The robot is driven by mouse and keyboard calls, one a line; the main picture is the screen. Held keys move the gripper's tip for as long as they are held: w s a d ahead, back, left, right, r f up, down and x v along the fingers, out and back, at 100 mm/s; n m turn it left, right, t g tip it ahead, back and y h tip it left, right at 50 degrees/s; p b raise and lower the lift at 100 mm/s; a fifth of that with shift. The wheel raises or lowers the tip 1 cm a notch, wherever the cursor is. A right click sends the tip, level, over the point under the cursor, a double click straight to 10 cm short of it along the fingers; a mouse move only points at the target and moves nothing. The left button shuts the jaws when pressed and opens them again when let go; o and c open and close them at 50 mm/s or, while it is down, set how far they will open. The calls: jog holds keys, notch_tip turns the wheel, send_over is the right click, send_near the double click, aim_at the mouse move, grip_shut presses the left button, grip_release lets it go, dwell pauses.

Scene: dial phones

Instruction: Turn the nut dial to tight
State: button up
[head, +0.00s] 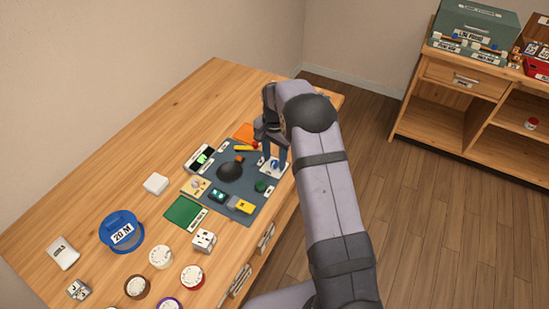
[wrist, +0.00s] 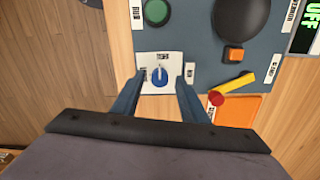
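A blue dial (wrist: 159,76) with a pale pointer sits on a white square plate (wrist: 148,58), at the edge of a grey-blue board. The pointer points roughly toward the top of the wrist view. The small labels around it are too blurred to read, so I cannot confirm it is the nut dial. In the head view the dial (head: 275,164) is partly hidden by my gripper. My gripper (wrist: 160,84) is open over the plate, one finger on each side of the dial. I cannot tell whether the fingers touch it.
The board (wrist: 195,65) also carries a green button (wrist: 157,12), a black dome (wrist: 240,16), an orange block (wrist: 233,54) and a yellow lever (wrist: 235,88) with a red end. An orange pad (wrist: 238,110) lies beside it. The wooden table (head: 120,150) is clear at its back left.

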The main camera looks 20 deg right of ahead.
aim_at(275, 164)
jog(key=shift+r+b, duration=0.95)
jog(key=shift+r, duration=2.7)
jog(key=shift+s+a+r+n, duration=0.15)
jog(key=shift+s+r+n, duration=0.15)
jog(key=shift+s, duration=0.25)
jog(key=s+a+n, duration=0.2)
jog(key=s+n, duration=0.3)
jog(key=s, duration=0.9)
jog(key=s+a+n, duration=0.2)
jog(key=s+n, duration=0.3)
jog(key=s, duration=1)
jog(key=shift+s+r+p, duration=0.15)
jog(key=shift+s+p, duration=0.1)
jog(key=shift+p, duration=0.2)
jog(key=shift+a, duration=0.1)
jog(key=shift+c, duration=0.6)
